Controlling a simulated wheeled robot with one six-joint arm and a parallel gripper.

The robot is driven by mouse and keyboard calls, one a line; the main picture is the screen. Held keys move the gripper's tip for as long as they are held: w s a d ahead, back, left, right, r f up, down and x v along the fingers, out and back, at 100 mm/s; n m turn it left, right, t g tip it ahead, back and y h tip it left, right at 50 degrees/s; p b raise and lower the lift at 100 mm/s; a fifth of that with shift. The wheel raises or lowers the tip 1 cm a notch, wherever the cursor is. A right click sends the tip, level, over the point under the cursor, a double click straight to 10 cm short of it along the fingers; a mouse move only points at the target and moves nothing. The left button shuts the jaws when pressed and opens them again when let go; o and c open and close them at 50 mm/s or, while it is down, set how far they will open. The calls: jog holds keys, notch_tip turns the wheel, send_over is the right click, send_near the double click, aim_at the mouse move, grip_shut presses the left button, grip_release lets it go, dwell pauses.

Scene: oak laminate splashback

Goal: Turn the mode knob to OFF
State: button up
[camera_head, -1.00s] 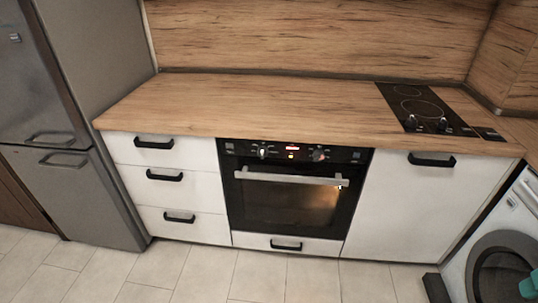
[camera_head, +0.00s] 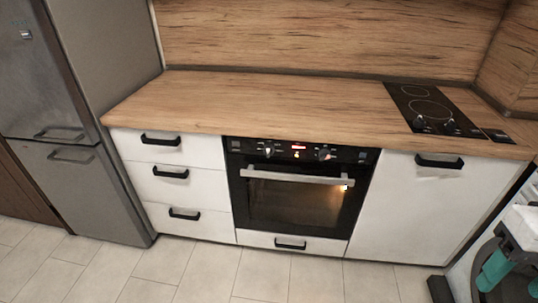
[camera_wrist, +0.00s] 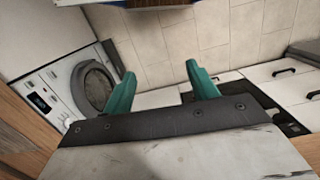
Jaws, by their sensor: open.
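The built-in oven (camera_head: 299,195) has a black control panel with a left knob (camera_head: 267,150) and a right knob (camera_head: 323,154). A red display and a small orange light sit between them. The labels are too small to read, so I cannot tell which is the mode knob or where it points. My gripper (camera_head: 508,280), with teal fingers, is at the lower right of the head view, well to the right of the oven and apart from both knobs. In the wrist view my gripper (camera_wrist: 161,72) is open and empty. The knobs cannot be made out there.
A wooden worktop (camera_head: 250,105) with a black hob (camera_head: 432,110) runs above the oven. The oven handle (camera_head: 293,177) sticks out below the panel. A washing machine (camera_wrist: 85,85) stands at left in the wrist view. The tiled floor before the oven is clear.

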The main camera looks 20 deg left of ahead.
jog(key=w+a+f+n, duration=0.1)
jog(key=w+a+f, duration=0.6)
jog(key=w+a, duration=0.35)
jog(key=m+t+y, duration=0.6)
jog(key=m+t, duration=0.4)
jog(key=t, duration=0.8)
send_near(269, 154)
jog(key=w, duration=0.2)
jog(key=x, duration=0.8)
jog(key=shift+s+a, duration=0.1)
jog(key=shift+a, duration=0.25)
jog(key=c, duration=1)
